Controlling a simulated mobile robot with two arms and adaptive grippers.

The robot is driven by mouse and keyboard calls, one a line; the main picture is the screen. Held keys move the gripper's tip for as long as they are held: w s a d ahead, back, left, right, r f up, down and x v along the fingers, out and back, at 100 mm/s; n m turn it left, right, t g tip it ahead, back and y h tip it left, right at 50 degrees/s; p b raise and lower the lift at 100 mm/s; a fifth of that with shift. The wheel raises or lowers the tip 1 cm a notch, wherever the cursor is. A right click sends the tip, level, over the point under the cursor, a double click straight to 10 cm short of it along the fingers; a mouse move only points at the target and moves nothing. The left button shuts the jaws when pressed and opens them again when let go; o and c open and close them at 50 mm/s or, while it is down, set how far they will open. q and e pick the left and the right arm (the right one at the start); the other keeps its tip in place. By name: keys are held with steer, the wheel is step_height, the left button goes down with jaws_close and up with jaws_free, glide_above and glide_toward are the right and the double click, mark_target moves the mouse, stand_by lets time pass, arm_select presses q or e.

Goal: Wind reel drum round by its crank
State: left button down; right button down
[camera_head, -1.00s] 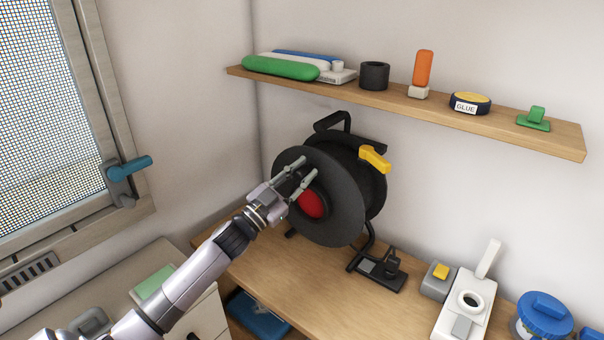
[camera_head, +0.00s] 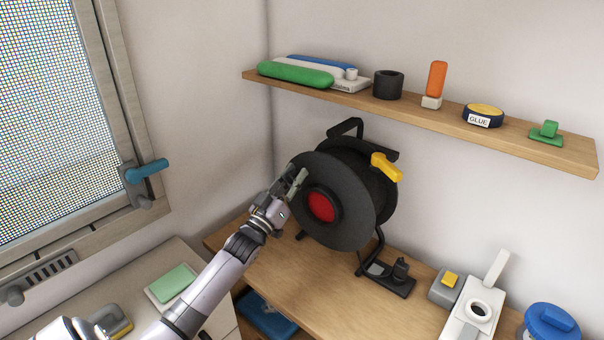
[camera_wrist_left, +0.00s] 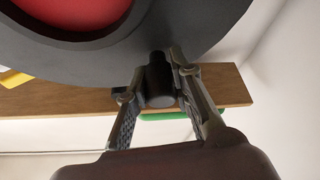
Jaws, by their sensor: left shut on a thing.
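The reel drum (camera_head: 345,215) is a black cable reel with a red hub (camera_head: 321,206), standing on a black frame on the wooden bench. Its dark crank knob (camera_wrist_left: 158,82) sticks out of the disc near the rim. My left gripper (camera_head: 293,182) is at the left side of the disc. In the left wrist view, my left gripper (camera_wrist_left: 154,78) has one finger on each side of the knob and is shut on it. In the head view the knob is mostly hidden by the fingers. My right gripper is not in view.
A yellow lever (camera_head: 386,167) sits at the reel's upper right. A socket block (camera_head: 388,279) with a plug lies at its foot. A wooden shelf (camera_head: 540,146) with several items hangs above. A window with a blue handle (camera_head: 147,171) is at left.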

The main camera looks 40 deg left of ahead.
arm_select(q)
steer(key=a+f+n+g+y+p, duration=0.1)
steer(key=a+f+n+g+y, duration=0.2)
steer(key=f+n, duration=0.7)
steer(key=shift+a+f+n+g+y, duration=0.15)
steer(key=shift+a+n+g+y, duration=0.25)
steer(key=shift+n+y, duration=1.05)
steer(key=shift+w+f+n+h, duration=0.1)
steer(key=shift+n+h, duration=0.45)
steer(key=c, duration=1.4)
jaws_free()
steer(key=shift+r, duration=0.2)
steer(key=v, duration=1.2)
